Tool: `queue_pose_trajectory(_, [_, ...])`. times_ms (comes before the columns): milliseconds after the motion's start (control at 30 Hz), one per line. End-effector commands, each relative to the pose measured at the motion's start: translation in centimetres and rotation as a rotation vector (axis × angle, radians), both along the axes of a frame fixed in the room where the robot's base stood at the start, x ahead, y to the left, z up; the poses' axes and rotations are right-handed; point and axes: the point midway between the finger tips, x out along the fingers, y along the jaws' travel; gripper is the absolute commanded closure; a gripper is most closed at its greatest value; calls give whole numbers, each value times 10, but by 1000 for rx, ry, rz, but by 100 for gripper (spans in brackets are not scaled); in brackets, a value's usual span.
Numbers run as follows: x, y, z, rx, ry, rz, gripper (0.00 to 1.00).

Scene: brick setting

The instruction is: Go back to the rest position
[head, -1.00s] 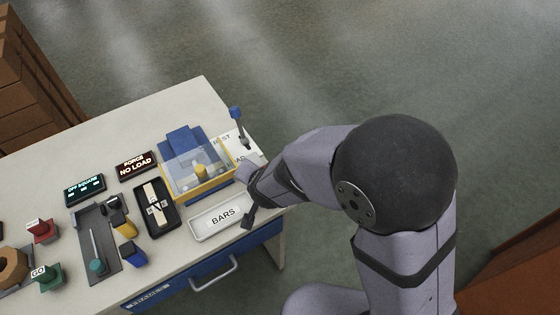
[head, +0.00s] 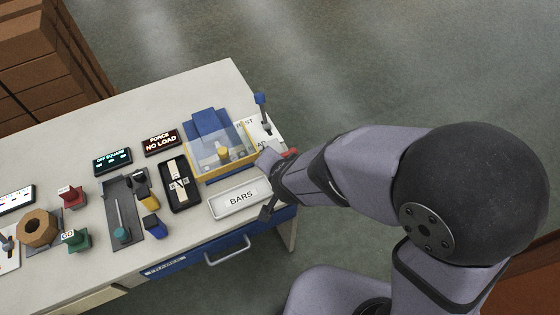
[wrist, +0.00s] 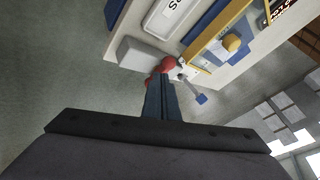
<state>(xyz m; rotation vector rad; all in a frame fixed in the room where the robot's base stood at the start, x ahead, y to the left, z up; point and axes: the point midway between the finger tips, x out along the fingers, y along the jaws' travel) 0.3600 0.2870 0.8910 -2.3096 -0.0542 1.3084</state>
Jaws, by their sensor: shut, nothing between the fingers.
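My gripper (wrist: 159,82) shows in the wrist view as narrow blue-grey fingers closed together, with nothing held between them. A red rounded part (wrist: 167,65) shows right by the fingertips; I cannot tell whether they touch it. In the head view my arm comes in from the right and its wrist end is at the right end of the bench (head: 75,150), beside the white BARS tray (head: 240,199). The fingertips are not clear there. A bit of red (head: 290,153) shows just behind the wrist.
A clear-covered yellow and blue fixture (head: 222,152) stands close to my wrist, with a blue-tipped lever (head: 260,99) behind it. A black tray (head: 178,186), displays and buttons lie further left. Open floor (head: 400,60) lies beyond the bench's right end.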

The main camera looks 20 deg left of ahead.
Motion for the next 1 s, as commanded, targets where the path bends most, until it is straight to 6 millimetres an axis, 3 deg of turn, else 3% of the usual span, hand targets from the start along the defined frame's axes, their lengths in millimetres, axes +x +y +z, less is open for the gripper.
queue_pose_trajectory(667, [-7,0,3,8,17,1,100])
queue_pose_trajectory(867, [-44,20,-9,29,140,137,100])
queue_pose_trajectory(1000, [-101,24,-26,-34,282,408,100])
